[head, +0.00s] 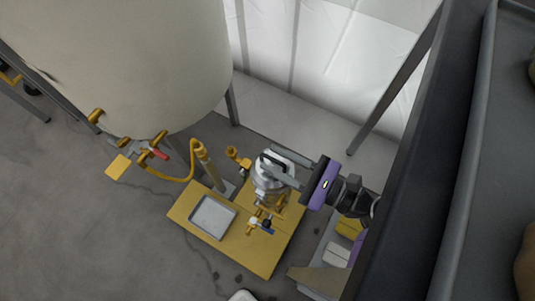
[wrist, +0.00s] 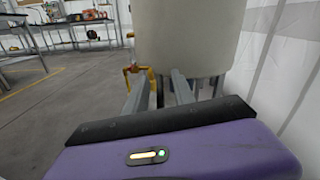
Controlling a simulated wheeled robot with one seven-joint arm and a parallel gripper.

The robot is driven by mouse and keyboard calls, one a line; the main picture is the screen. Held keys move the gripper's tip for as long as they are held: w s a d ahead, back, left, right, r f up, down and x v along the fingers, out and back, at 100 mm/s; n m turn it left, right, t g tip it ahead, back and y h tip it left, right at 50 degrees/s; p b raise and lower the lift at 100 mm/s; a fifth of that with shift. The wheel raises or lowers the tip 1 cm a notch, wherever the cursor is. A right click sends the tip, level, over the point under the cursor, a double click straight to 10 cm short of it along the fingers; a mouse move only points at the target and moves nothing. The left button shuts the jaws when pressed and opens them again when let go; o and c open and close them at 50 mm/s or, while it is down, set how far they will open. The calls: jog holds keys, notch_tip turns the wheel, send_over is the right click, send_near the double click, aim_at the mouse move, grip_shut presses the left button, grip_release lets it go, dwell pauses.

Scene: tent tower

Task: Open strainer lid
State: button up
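The strainer (head: 268,186) is a silver canister standing on a yellow platform (head: 262,262). Its pale round lid (head: 282,159) has a dark handle on top and looks closed. My gripper (head: 270,166) reaches in from the right over the strainer's top, its two grey fingers apart, one on each side of the lid area. I cannot tell whether a finger touches the lid or handle. The strainer is not visible in that view.
A large cream tank (head: 135,70) stands at upper left, with yellow valves and a yellow hose (head: 178,178) beside the strainer. A grey tray (head: 212,216) lies on the platform. A white tent wall (head: 320,45) is behind. Open floor (head: 90,235) lies to the left.

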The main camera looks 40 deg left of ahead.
jog(key=shift+x, duration=1.25)
grip_shut()
jog(key=shift+w, duration=0.15)
dwell(0.4)
